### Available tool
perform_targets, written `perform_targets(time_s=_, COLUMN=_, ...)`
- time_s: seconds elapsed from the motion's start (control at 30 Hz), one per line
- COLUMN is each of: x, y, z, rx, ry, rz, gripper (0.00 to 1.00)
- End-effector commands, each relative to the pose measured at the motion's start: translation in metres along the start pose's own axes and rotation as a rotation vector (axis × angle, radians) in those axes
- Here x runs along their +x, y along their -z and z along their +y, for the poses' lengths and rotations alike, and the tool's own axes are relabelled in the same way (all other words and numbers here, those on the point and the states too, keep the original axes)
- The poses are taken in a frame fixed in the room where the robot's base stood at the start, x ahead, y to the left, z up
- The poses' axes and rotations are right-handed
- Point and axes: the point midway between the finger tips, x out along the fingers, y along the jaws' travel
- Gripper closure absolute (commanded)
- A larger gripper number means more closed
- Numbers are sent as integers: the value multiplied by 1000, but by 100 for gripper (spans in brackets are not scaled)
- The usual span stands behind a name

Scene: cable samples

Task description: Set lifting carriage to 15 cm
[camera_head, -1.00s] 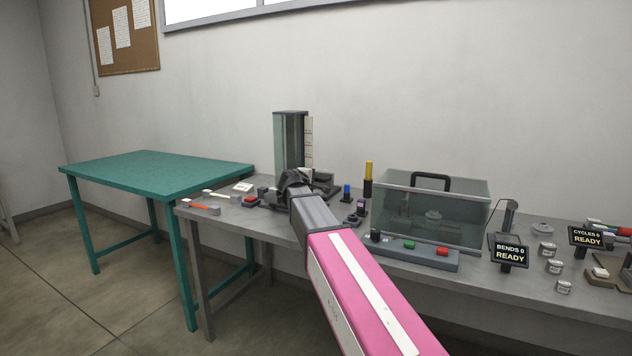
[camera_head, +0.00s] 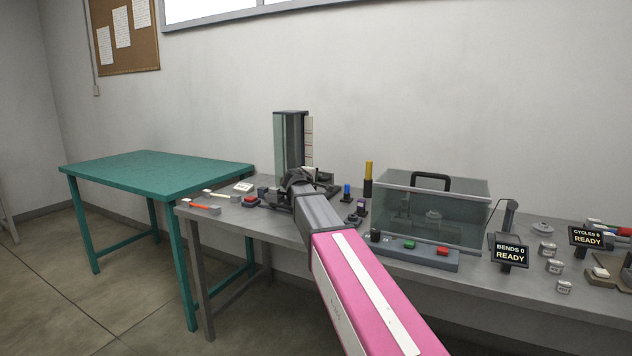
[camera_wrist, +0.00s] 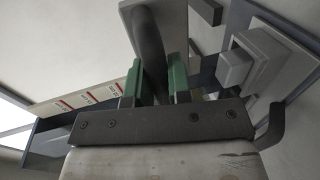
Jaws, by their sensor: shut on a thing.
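The lifting device is a tall grey column with clear panels (camera_head: 279,140) at the back left of the grey bench. A pale scale strip with red marks (camera_head: 309,132) runs up its right side. In the wrist view, the scale (camera_wrist: 75,101) shows at left, its figures too small and tilted to read. My gripper (camera_wrist: 152,80) has its green-tipped fingers shut on a dark rounded handle (camera_wrist: 150,45). The handle stands in front of a light grey plate, which seems to be the carriage. In the head view my gripper is at the foot of the column, mostly hidden by my wrist.
A red button (camera_head: 250,201) is left of the column. A blue-topped post (camera_head: 347,190) and a yellow-and-black cylinder (camera_head: 368,178) stand to its right, then a clear box (camera_head: 430,210) with a button panel (camera_head: 425,255). The teal table (camera_head: 150,172) is empty.

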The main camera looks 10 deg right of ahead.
Motion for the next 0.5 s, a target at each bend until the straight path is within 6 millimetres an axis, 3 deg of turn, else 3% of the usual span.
perform_targets(time_s=0.5, x=-22, y=1, z=101, rx=2, ry=-7, rz=1, gripper=100)
